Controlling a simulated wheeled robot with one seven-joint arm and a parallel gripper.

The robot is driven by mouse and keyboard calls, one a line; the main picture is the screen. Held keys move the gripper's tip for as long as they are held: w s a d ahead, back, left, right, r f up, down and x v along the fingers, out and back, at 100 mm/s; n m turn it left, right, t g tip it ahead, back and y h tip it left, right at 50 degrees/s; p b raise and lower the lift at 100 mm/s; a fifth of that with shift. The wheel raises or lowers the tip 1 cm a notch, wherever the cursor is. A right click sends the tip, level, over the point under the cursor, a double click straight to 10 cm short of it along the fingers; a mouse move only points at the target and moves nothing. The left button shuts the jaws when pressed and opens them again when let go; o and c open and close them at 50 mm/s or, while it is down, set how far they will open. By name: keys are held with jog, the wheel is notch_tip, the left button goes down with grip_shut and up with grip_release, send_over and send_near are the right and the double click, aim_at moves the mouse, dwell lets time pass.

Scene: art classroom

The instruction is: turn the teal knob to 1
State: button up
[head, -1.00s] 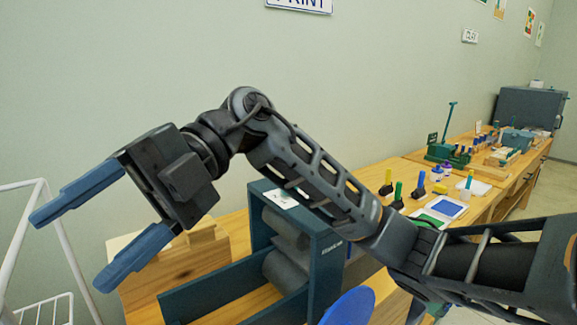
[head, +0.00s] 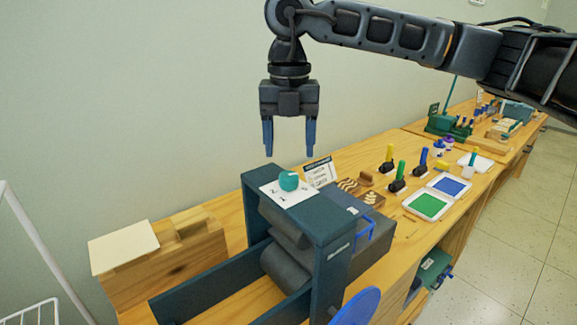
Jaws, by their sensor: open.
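The teal knob (head: 289,181) sits on a white dial card (head: 275,194) on top of the dark blue-green press (head: 322,220). Small marks show on the card, but they are too small to read surely. My gripper (head: 289,150) points straight down above the knob. Its two blue fingers are apart and empty, with their tips a little above the knob and not visibly touching it. The knob's pointer direction cannot be told.
A blue handwheel (head: 357,306) is at the press's front. A wooden block with a pale sheet (head: 124,247) stands left. Several coloured-handled tools, a green ink tray (head: 427,205) and a blue tray (head: 449,186) lie right. A small sign (head: 320,172) stands behind the knob.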

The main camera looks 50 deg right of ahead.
aim_at(289, 174)
jog(key=shift+a+f+p, duration=0.1)
jog(key=shift+f+p, duration=0.5)
jog(key=shift+f, duration=2.45)
jog(key=c, duration=1.1)
